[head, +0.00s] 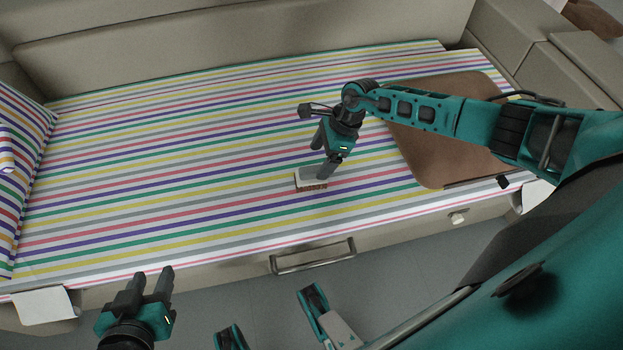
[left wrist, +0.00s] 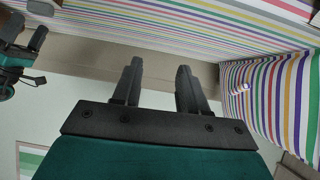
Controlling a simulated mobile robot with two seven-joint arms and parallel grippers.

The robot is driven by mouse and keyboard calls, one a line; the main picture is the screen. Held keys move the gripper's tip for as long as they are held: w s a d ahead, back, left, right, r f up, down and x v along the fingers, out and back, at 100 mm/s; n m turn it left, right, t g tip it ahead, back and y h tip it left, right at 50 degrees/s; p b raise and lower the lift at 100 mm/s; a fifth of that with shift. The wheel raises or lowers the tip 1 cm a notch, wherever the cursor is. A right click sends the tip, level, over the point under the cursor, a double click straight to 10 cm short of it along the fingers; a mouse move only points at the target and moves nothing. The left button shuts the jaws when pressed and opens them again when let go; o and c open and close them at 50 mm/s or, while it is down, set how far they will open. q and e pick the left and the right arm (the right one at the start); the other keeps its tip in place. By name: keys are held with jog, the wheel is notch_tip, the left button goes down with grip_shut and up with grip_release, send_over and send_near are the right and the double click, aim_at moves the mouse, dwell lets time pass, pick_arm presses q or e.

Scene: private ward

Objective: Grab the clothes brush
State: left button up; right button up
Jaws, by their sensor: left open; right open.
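The clothes brush (head: 310,180), with a pale top and brown bristles along its lower edge, lies on the striped bed cover in the head view. My right gripper (head: 322,162) is open right at the brush, with a fingertip over its right part and hiding some of it. I cannot tell whether the finger touches it. My left gripper (head: 153,279) is open and empty beyond the bed's front edge at lower left. Its two spread fingers also show in the left wrist view (left wrist: 157,75). My right gripper shows at that view's upper left (left wrist: 28,45).
The striped bed (head: 180,150) is mostly clear around the brush. A brown board or mat (head: 430,165) lies at right, under my right arm. A striped pillow (head: 22,170) is at far left. A drawer handle (head: 313,258) sits on the bed's front.

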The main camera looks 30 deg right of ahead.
aim_at(313, 169)
jog(key=b+x, duration=0.2)
jog(key=x, duration=0.5)
jog(key=shift+a+f+b, duration=0.15)
jog(key=shift+f+b, duration=0.05)
jog(key=shift+b, duration=0.15)
jog(key=shift+a+f, duration=0.1)
jog(key=shift+f, duration=0.05)
jog(key=c, duration=1.1)
